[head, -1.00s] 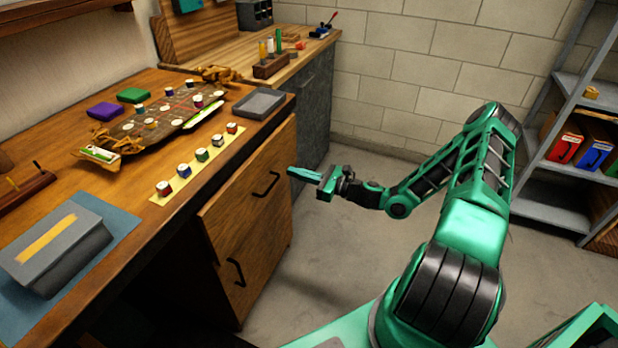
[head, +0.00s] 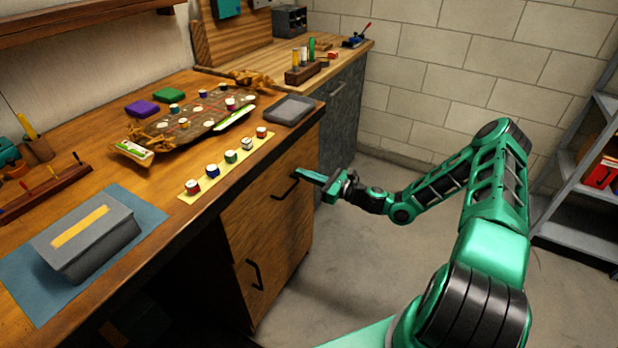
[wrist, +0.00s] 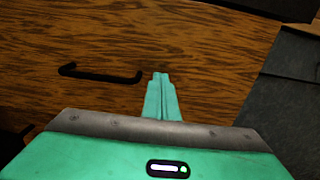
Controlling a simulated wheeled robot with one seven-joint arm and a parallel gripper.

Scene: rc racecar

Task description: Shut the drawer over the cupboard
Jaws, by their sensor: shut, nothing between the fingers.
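The wooden drawer front (head: 262,195) is under the workbench top, above the cupboard door (head: 275,265). It looks close to flush with the door, though any small gap is hard to judge. Its black handle (head: 285,191) also shows in the wrist view (wrist: 100,76). My green gripper (head: 299,175) is shut and empty. Its fingertips are at the drawer front, just right of the handle, and seem to touch the wood. In the wrist view the closed fingers (wrist: 161,76) point at the wood grain beside the handle. The cupboard door has its own black handle (head: 255,274).
A dark grey cabinet (head: 340,115) stands beyond the drawer. Shelves (head: 575,180) stand at the right; the floor between is clear.

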